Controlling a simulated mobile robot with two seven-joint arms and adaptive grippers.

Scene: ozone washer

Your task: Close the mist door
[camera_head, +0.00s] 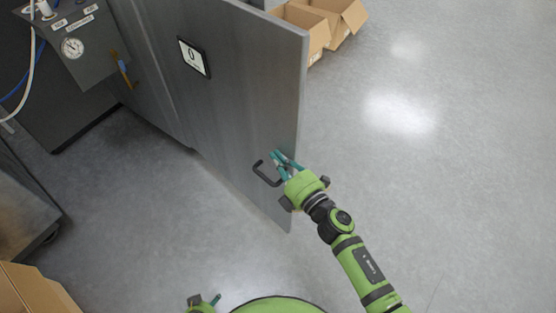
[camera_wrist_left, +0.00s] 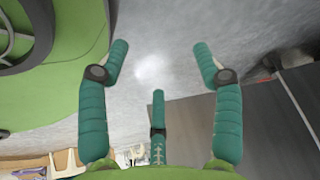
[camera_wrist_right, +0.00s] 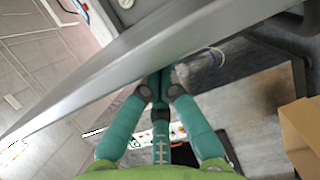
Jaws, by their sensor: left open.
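The mist door (camera_head: 235,110) is a tall grey panel with a "0" sign, standing swung out from the grey cabinet in the head view. A black bracket handle (camera_head: 264,174) sits low near its free edge. My right gripper (camera_head: 279,156) is at the door's face, just beside the handle. In the right wrist view its teal fingers (camera_wrist_right: 160,78) come together below a grey diagonal band; the handle is not clear between them. My left gripper (camera_wrist_left: 160,50) is open and empty; only a bit of it shows at the bottom of the head view (camera_head: 208,302).
A grey unit with a gauge (camera_head: 72,47) and hoses stands at upper left. Open cardboard boxes (camera_head: 335,15) lie behind the door; another box (camera_head: 35,290) is at lower left. The floor (camera_head: 450,150) is clear on the right and in front of the door's inner end.

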